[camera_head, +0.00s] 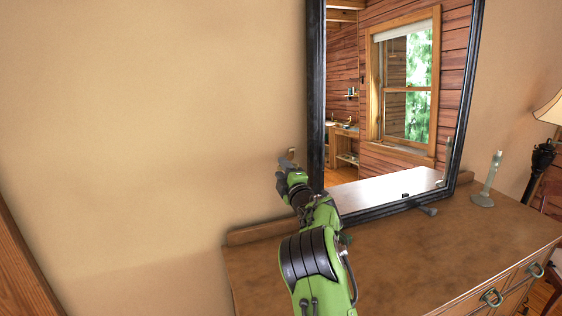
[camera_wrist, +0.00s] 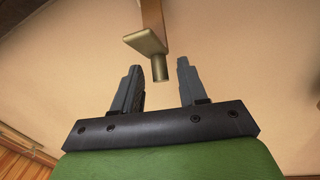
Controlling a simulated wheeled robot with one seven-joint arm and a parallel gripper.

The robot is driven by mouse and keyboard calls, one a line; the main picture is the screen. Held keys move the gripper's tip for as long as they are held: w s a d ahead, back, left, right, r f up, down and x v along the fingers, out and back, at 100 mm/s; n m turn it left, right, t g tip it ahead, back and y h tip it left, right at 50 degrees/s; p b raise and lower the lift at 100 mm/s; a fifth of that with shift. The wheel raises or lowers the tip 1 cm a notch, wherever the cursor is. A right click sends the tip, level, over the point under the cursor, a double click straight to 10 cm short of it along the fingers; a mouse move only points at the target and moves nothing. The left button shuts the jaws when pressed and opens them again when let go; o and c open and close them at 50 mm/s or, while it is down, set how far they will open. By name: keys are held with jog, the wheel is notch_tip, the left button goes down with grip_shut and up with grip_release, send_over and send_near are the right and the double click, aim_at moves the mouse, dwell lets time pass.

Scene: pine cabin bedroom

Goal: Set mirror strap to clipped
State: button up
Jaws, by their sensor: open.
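The mirror (camera_head: 316,120) has a dark frame and stands upright on the brown dresser against the wall. In the head view my gripper (camera_head: 288,157) is at the wall, just left of the mirror's lower left side. A small brown and brass piece (camera_head: 291,151) shows at its tip. In the wrist view a tan strap-like strip (camera_wrist: 152,14) comes down to a brass bracket (camera_wrist: 146,42) with a short peg. My gripper (camera_wrist: 160,80) is open, and the peg's end lies between or just beyond its fingertips. I cannot tell whether the strap is clipped.
The dresser (camera_head: 420,255) lies below and right of my arm. A pale green stand (camera_head: 486,185) is on its right part, and a dark handle-like object (camera_head: 428,211) lies before the mirror. A lamp (camera_head: 543,150) stands at far right. The wall left of my gripper is bare.

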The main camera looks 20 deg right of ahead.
jog(key=shift+w+r, duration=0.1)
jog(key=shift+w, duration=0.85)
grip_shut()
